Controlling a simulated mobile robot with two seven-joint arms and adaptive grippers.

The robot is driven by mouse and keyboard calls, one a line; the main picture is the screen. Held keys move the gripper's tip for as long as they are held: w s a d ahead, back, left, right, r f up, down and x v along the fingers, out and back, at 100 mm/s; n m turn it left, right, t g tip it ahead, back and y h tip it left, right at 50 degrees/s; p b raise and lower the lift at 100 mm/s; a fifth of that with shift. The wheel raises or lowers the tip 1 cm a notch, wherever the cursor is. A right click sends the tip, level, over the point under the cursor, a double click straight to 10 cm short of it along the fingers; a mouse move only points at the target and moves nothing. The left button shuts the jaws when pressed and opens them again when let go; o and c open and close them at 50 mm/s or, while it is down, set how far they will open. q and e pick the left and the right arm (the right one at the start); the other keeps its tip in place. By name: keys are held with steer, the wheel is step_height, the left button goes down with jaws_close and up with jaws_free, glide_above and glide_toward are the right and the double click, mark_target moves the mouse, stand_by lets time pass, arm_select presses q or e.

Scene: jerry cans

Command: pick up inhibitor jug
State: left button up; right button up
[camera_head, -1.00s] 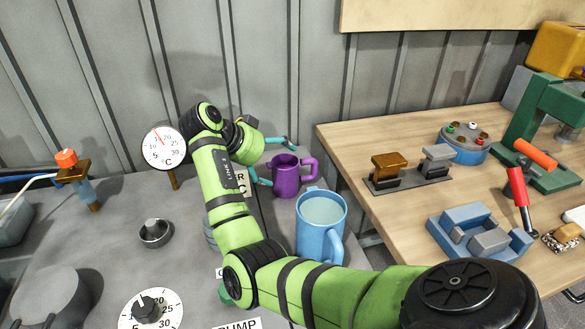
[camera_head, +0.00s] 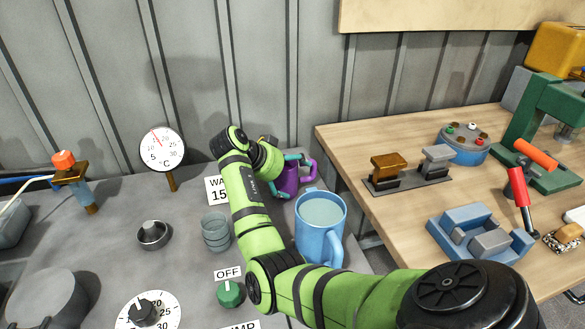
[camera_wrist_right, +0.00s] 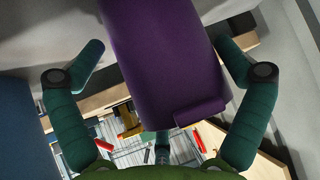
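A purple jug (camera_head: 288,180), which I take for the inhibitor jug, stands on the grey bench behind a larger blue jug (camera_head: 320,222). My right gripper (camera_head: 293,162) is at the purple jug, with its teal fingers near the jug's upper part. In the right wrist view the purple jug (camera_wrist_right: 170,65) fills the space between the two open fingers (camera_wrist_right: 165,85). A gap shows between the jug and the left finger; the right finger is close to the jug, and I cannot tell if it touches. My forearm partly hides the jug's left side in the head view. My left gripper is not in view.
Stacked grey cups (camera_head: 215,232), a green knob (camera_head: 231,293) and a thermometer dial (camera_head: 162,149) are left of my arm. The wooden table (camera_head: 395,215) at right holds a blue vise (camera_head: 480,232) and tools. The blue jug stands close to my right arm.

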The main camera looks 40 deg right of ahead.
steer(key=c, duration=1)
steer(key=shift+r, duration=0.15)
